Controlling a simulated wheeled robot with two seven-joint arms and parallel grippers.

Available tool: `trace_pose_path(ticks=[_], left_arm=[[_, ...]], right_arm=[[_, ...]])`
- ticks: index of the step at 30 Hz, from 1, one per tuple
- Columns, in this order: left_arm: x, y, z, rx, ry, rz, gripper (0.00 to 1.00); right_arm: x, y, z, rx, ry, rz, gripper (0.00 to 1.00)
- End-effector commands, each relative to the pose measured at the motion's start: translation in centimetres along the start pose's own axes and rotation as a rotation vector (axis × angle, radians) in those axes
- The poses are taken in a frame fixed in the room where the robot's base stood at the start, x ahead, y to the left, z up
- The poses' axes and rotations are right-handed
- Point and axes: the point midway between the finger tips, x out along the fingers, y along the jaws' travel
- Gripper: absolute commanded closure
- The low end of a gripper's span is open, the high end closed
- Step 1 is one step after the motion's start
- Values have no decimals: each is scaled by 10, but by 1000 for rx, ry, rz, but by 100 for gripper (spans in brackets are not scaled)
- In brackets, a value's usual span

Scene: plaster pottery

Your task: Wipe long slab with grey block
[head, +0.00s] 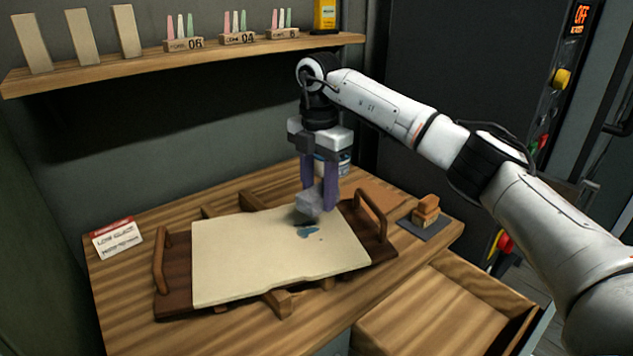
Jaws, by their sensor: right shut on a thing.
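The long slab (265,262) is a pale cream sheet lying on a dark wooden tray (176,300) with a raised handle at each end. A dark blue-green stain (307,232) shows on the slab's right part, with a small spot beside it. My right gripper (319,197) points down over the slab's far right part, its purple fingers shut on the grey block (308,206). The block is tilted and sits at the stain's far edge; I cannot tell whether it touches the slab. My left gripper is not in view.
An orange-brown block (426,211) sits on a dark pad (424,229) at the table's right. A jar is partly hidden behind my gripper. An open drawer (440,315) juts out at front right.

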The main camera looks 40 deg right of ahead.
Motion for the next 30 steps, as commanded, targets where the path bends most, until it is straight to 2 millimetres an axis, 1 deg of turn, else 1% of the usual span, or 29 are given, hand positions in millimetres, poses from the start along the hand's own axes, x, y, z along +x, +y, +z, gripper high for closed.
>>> trace_pose_path(ticks=[3, 11, 17, 20, 21, 23, 30], left_arm=[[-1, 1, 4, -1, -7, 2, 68], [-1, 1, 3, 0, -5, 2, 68], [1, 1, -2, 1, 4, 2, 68], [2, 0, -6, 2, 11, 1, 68], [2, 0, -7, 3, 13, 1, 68], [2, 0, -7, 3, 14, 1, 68], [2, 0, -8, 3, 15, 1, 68]], right_arm=[[11, 1, -1, -3, 0, 0, 79], [35, 2, -3, -7, 1, 0, 79], [53, 2, -3, -7, 1, 0, 79], [66, 3, -5, -9, 0, 0, 79], [63, 5, -10, -11, 0, 2, 82], [66, 6, -14, -10, 0, 1, 82], [66, 10, -34, -8, 1, 1, 82]])
